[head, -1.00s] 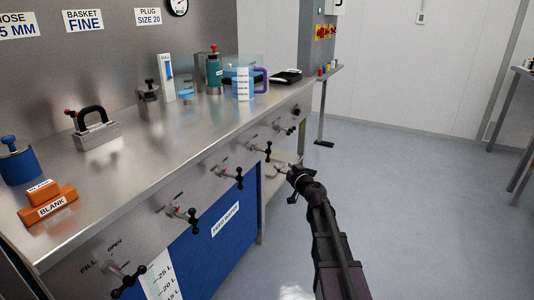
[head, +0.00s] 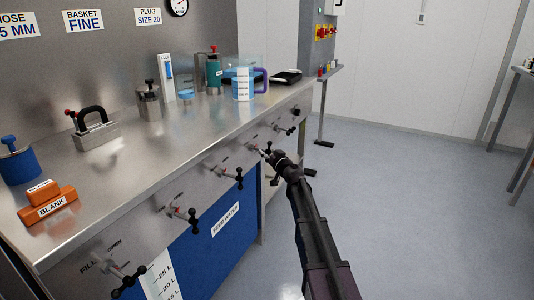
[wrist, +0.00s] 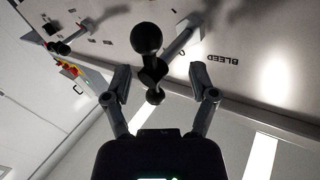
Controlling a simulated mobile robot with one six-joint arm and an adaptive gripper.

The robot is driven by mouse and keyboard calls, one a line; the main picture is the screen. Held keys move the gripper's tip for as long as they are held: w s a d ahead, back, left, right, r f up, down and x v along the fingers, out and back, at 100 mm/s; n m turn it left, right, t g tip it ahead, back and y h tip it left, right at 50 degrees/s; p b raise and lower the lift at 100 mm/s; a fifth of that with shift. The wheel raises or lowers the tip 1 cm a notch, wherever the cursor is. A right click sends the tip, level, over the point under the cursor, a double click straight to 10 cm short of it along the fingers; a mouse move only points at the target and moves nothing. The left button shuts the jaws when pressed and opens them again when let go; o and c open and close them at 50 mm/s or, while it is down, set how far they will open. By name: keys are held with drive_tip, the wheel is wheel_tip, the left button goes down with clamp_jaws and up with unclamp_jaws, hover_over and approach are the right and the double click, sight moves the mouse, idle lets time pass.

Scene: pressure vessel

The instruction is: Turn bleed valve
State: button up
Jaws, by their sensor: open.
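The bleed valve (wrist: 152,72) is a black T-shaped handle with ball ends on a metal stem, beside the upside-down "BLEED" label (wrist: 221,59) in the wrist view. In the head view my gripper (head: 275,158) is at the bench's front panel and hides most of this handle. In the wrist view my gripper (wrist: 160,80) is open, with one finger on each side of the handle. The smaller lower ball lies between the fingers, and the large ball is beyond the tips. Gaps show on both sides, and I see no contact.
Similar black-handled valves line the panel, with one (head: 232,175) close to the left of my gripper and another (head: 285,129) beyond it. The steel bench (head: 150,165) carries several items, including a jug (head: 243,84). The floor to the right is clear.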

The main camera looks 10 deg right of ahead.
drive_tip(key=shift+w+a, duration=0.15)
drive_tip(key=shift+w, duration=0.2)
clamp_jaws()
